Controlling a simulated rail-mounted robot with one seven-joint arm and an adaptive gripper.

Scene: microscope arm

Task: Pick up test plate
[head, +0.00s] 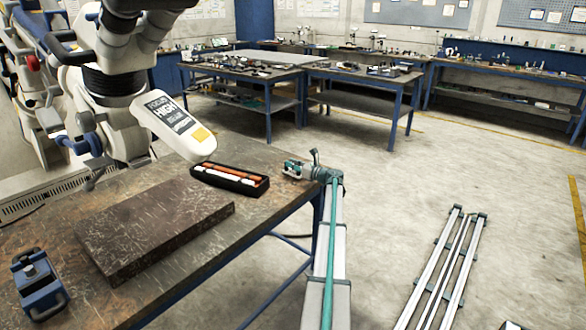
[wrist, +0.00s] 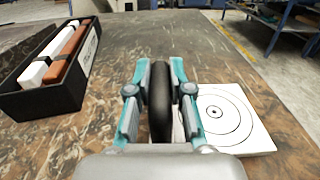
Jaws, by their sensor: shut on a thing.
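The test plate (wrist: 238,112) is a pale square plate with dark concentric rings, seen at the right in the wrist view, over the brown tabletop. My gripper (wrist: 160,85) has its teal fingers closed on a dark rounded handle-like part (wrist: 160,100) at the plate's left edge. The fingers hide how that part joins the plate. The plate looks low at the table, but I cannot tell whether it touches it. In the head view my gripper (head: 298,168) is at the table's right edge, and the plate cannot be made out.
A black box (head: 229,180) with orange and white bars lies left of my gripper; it also shows in the wrist view (wrist: 45,97). A dark slab (head: 155,225) and a blue device (head: 38,285) stand on the table. A large white microscope arm (head: 172,120) overhangs it.

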